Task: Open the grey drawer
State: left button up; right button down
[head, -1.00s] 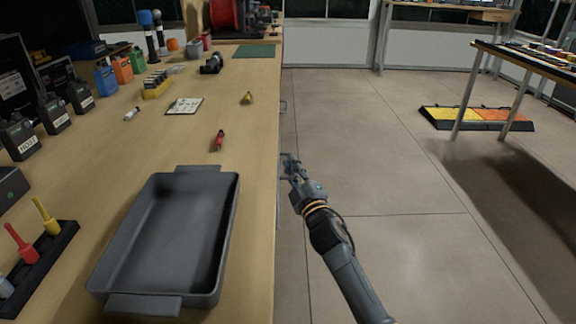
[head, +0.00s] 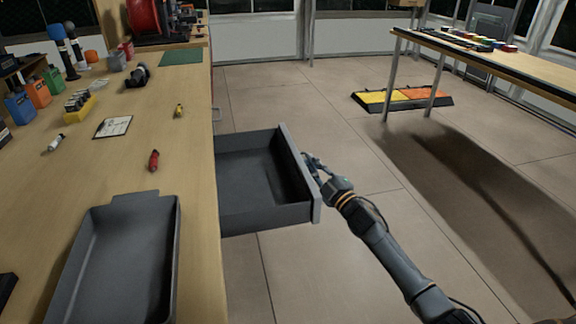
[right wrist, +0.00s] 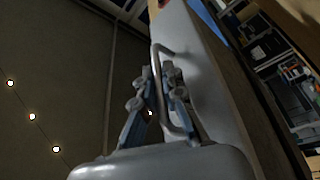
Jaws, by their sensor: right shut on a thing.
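The grey drawer (head: 247,180) stands pulled far out from the side of the wooden workbench in the head view. Its inside looks empty. My right gripper (head: 313,166) is at the outer face of the drawer front. In the right wrist view my right gripper (right wrist: 158,95) is shut on the bar handle (right wrist: 163,75) of the drawer, with the handle between its fingers. The drawer front (right wrist: 205,70) shows right beside the fingers. My left gripper is not in view.
A grey tray (head: 170,250) sits on the workbench (head: 197,200) near its edge. A red tool (head: 154,160), a yellow tool (head: 179,111) and a clipboard (head: 113,127) lie behind it. The floor (head: 330,270) right of the drawer is clear. A table (head: 500,62) stands farther right.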

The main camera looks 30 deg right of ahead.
jog(key=shift+s+d+f, duration=0.1)
jog(key=shift+s+d, duration=0.05)
jog(key=shift+d, duration=0.5)
jog(key=shift+s+d, duration=0.15)
jog(key=shift+d, duration=0.5)
jog(key=c, duration=1.7)
grip_release()
jog(key=shift+c, duration=0.2)
jog(key=v, duration=1.2)
